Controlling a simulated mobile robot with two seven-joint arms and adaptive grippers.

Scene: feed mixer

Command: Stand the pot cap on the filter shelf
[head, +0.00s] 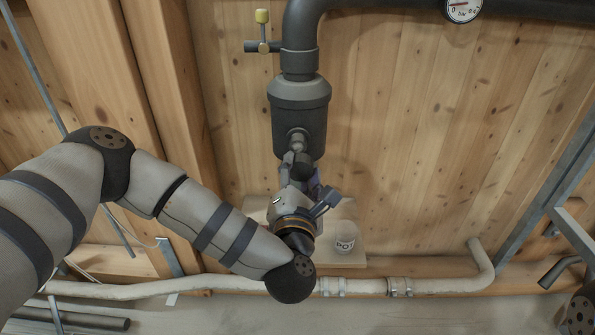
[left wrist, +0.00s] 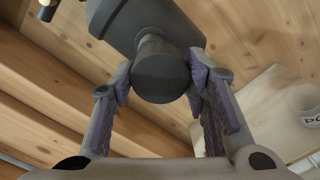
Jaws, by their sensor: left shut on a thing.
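The filter pot (head: 299,112) is a dark grey cylinder hanging from a pipe against the plank wall. A dark round cap, the pot cap (left wrist: 162,76), is between the purple-padded fingers of my left gripper (left wrist: 165,82), just in front of the pot's lower part. My left gripper (head: 300,168) is shut on it in the head view, below the pot's stub (head: 298,139). I cannot tell whether the cap still touches the stub. The filter shelf (head: 347,261) is a pale wooden board below, partly hidden by my left wrist. My right gripper is not in view.
A clear cup marked POT (head: 345,237) stands on the shelf, right of my wrist. A pale pipe (head: 440,284) runs below the shelf. A yellow-topped valve (head: 262,30) is at upper left, and a gauge (head: 463,8) at upper right. A steel brace (head: 540,190) slants at right.

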